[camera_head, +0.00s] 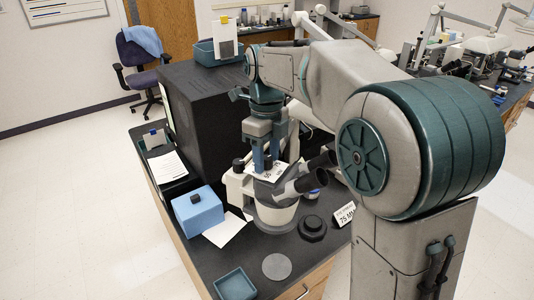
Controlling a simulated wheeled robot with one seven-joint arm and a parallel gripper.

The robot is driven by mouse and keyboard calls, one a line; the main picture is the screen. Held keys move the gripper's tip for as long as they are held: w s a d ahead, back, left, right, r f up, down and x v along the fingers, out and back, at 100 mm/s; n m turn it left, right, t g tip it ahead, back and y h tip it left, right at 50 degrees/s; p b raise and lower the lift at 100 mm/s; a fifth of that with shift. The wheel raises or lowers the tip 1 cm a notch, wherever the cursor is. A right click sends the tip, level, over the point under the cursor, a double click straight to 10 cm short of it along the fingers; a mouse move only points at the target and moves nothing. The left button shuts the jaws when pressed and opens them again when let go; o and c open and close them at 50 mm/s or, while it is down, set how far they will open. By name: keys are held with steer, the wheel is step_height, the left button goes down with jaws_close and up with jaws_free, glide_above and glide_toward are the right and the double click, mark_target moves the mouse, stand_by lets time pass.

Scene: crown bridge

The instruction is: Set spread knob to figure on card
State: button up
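A microscope (272,214) with two dark eyepieces (312,172) stands on the black bench. A white plate with dark figures (262,177), too small to read surely, lies on its top. My gripper (266,168) points down just over this plate, its two blue-grey fingers at or close to it. No spread knob can be made out; the fingers may hide it. Whether they touch or hold anything, I cannot tell. A small white card (344,214) stands on the bench right of the microscope and seems to read "75 MM".
A black knob-like round piece (312,228) sits before the card. A blue box (197,211), white paper (225,230), grey disc (277,267) and teal tray (235,286) lie nearer. A large black box (207,105) stands behind the microscope.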

steer(key=shift+r, duration=0.15)
step_height(320, 180, up, 14)
steer(key=w, duration=0.1)
steer(key=shift+f, duration=0.25)
steer(key=shift+w, duration=0.1)
stand_by(0.5)
